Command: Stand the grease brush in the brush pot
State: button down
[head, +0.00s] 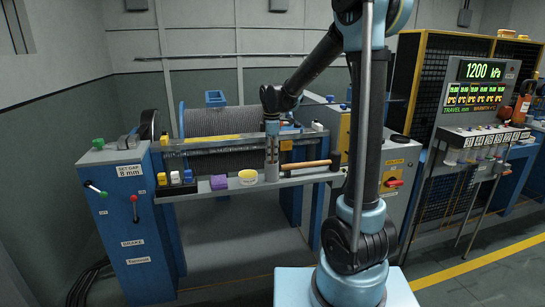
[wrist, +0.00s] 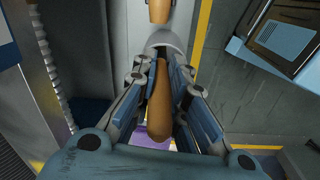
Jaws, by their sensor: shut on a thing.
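The grease brush shows its wooden handle (wrist: 158,112) in the wrist view, between the fingers of my gripper (wrist: 160,95). My gripper is shut on it. In the head view my gripper (head: 271,150) points down over a grey cylinder, which looks like the brush pot (head: 271,173), on the console's front shelf. The pot also shows as a grey rounded shape beyond the fingertips in the wrist view (wrist: 166,39). The brush's lower end is hidden, so I cannot tell whether it is inside the pot.
A yellow tub (head: 248,177), a purple block (head: 218,182) and small bottles (head: 175,177) stand left of the pot. A wooden-handled tool (head: 306,164) lies to its right. The winch drum (head: 215,121) is behind. A lever cabinet (head: 128,215) stands at left.

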jog(key=shift+f, duration=0.3)
jog(key=shift+f, duration=0.3)
jog(key=shift+s+f, duration=0.15)
jog(key=shift+s, duration=0.1)
jog(key=c, duration=1.6)
grip_release()
jog(key=shift+w+f, duration=0.4)
jog(key=shift+w, duration=0.05)
jog(key=shift+s+r, duration=0.2)
jog(key=shift+r, duration=0.1)
